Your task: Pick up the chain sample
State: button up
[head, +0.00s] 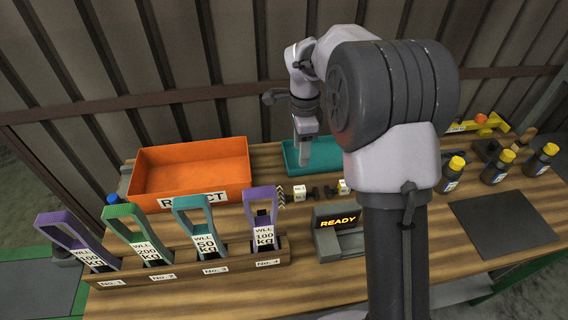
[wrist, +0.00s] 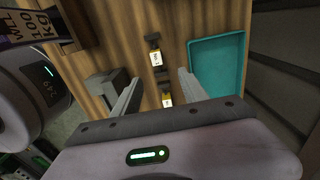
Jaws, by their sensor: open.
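A row of small dark pieces with white-and-yellow tags lies on the wooden bench; I take it to be the chain sample (head: 315,193), but single links are too small to make out. In the wrist view the tagged pieces (wrist: 155,58) run between and beyond my fingers, with one tag close to the gripper body. My gripper (head: 306,140) points down above the bench near the teal tray. In the wrist view my gripper (wrist: 158,77) has its two fingers wide apart, with nothing held between them.
The teal tray (wrist: 240,95) is right of the fingers in the wrist view. A grey device reading READY (head: 338,222) stands in front of the row. An orange REJECT bin (head: 190,180), a rack of several labelled handles (head: 190,268) and several yellow-capped bottles (head: 497,168) are around.

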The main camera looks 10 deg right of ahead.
aim_at(300, 188)
jog(key=f+b, duration=0.1)
jog(key=f, duration=0.3)
jog(key=s+f+b, duration=0.1)
jog(key=f+b, duration=0.1)
jog(key=f, duration=0.1)
jog(key=f+b, duration=0.1)
jog(key=f, duration=0.3)
jog(key=shift+s+d+f+b, duration=0.15)
jog(key=shift+d+f+b, duration=0.05)
jog(key=shift+f+b, duration=0.1)
notch_tip(300, 188, down, 5)
jog(key=b, duration=0.3)
jog(key=shift+a+f, duration=0.15)
jog(key=shift+r, duration=0.2)
grip_shut()
